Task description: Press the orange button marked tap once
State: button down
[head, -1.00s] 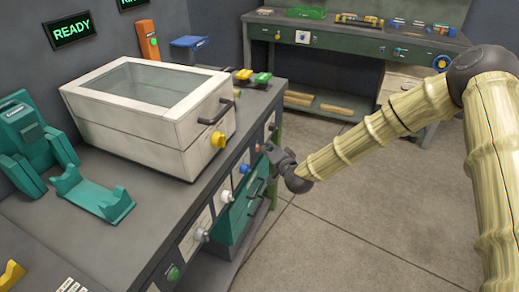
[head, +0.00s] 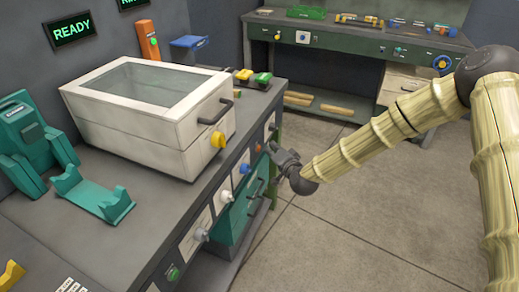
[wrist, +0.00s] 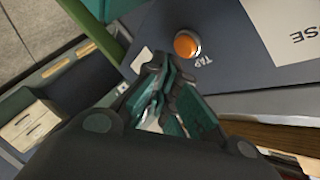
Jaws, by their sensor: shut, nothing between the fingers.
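The orange button (wrist: 187,44) is round with a pale ring and sits on the dark front panel, with the word TAP printed beside it in the wrist view. In the head view the orange button (head: 259,147) is a small spot on the front of the near bench, just left of my gripper (head: 273,149). In the wrist view my gripper (wrist: 168,70) is shut and empty, its fingertips just below and left of the button. A small gap seems to lie between fingertips and panel; the depth is hard to judge.
A blue knob (head: 244,168) and a white knob (head: 201,234) are on the same front panel. A teal drawer front (head: 240,220) with dark handles is below. A white lidded box (head: 150,115) stands on the bench. Open floor (head: 340,230) lies to the right.

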jog(key=d, duration=0.1)
jog(key=s+d, duration=0.1)
jog(key=d, duration=0.2)
jog(key=shift+s+d, duration=0.3)
jog(key=shift+d, duration=0.1)
dwell(0.9)
jog(key=s+d+f+n+g+h+p, duration=0.1)
jog(key=s+d+f+n+g+p, duration=0.15)
jog(key=s+f, duration=0.8)
jog(key=s+d+f+n+g+h+p, duration=0.1)
jog(key=s+d+f+g, duration=0.25)
jog(key=s+f, duration=0.65)
jog(key=s+d+n+g+h+p, duration=0.1)
jog(key=s+d, duration=0.6)
jog(key=s, duration=0.8)
jog(key=s+d+n+g+h+p, duration=0.1)
jog(key=s+d+g+h, duration=0.3)
jog(key=s, duration=1.1)
jog(key=d+g+p, duration=0.1)
jog(key=d+g, duration=0.1)
jog(key=d, duration=0.1)
jog(key=shift+s+d+g, duration=0.2)
jog(key=shift+s+g, duration=0.1)
jog(key=shift+s, duration=0.05)
